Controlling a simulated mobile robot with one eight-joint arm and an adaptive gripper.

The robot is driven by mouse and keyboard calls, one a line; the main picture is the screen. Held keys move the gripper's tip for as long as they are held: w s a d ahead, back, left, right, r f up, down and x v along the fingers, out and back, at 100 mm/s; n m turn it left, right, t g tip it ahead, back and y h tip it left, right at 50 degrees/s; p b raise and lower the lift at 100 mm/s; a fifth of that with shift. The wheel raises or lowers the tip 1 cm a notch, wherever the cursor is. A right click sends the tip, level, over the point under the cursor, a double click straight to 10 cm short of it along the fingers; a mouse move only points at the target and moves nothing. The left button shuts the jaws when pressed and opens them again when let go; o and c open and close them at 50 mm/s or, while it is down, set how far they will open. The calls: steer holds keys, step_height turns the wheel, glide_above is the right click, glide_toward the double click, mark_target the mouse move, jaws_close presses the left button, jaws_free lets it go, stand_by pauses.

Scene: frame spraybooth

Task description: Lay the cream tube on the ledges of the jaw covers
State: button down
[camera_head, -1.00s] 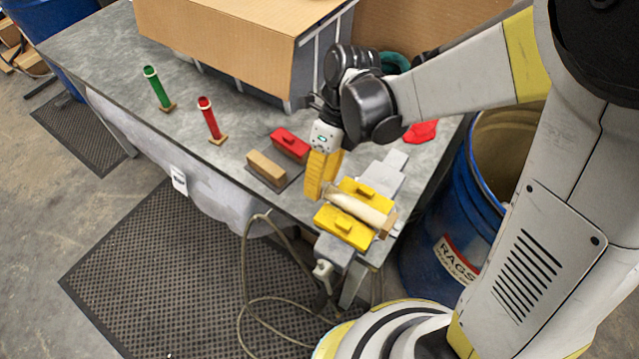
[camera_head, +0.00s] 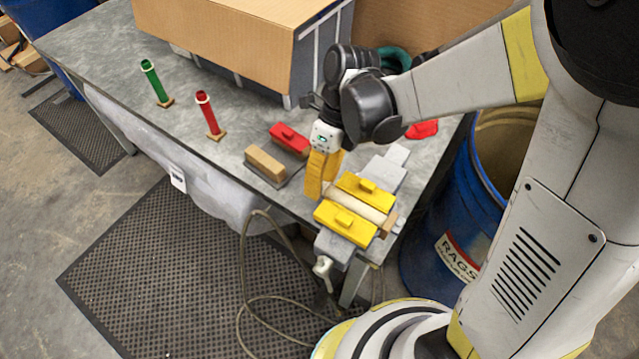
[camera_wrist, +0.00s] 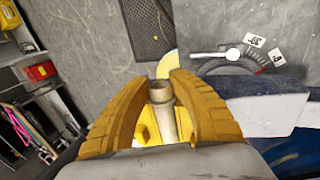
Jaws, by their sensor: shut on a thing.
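The cream tube (camera_head: 356,208) lies level between the two yellow jaw covers (camera_head: 346,224) of the grey vise, in the head view. Whether the tube touches the ledges is hidden by the covers.
A green tube (camera_head: 154,80) and a red tube (camera_head: 208,113) stand on small bases on the bench (camera_head: 85,55). A tan block and a red block (camera_head: 290,138) lie left of my gripper. A cardboard box (camera_head: 225,35) stands behind; a blue rags drum (camera_head: 450,230) is at right.

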steer(key=c, duration=1.1)
jaws_free()
steer(key=v, duration=1.2)
